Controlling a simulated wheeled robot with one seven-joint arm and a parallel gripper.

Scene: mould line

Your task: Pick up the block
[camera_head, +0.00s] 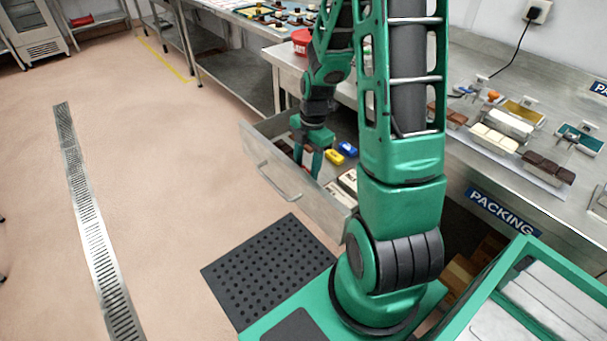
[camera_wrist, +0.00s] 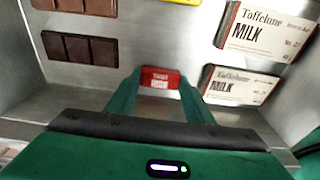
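A small red block (camera_wrist: 160,78) with a white label sits between my fingertips in the wrist view. My gripper (camera_wrist: 160,88) has its two green fingers against the block's left and right sides, with no clear gap. In the head view my gripper (camera_head: 308,160) points down inside an open metal drawer (camera_head: 277,179). The block is mostly hidden there by the fingers. I cannot tell whether the block is clear of the drawer floor.
Brown chocolate bars (camera_wrist: 80,49) lie left of the fingers. White Toffelune Milk boxes (camera_wrist: 240,86) lie to the right. A yellow block (camera_head: 334,157) and a blue block (camera_head: 348,149) lie farther right in the drawer. Drawer walls surround the gripper.

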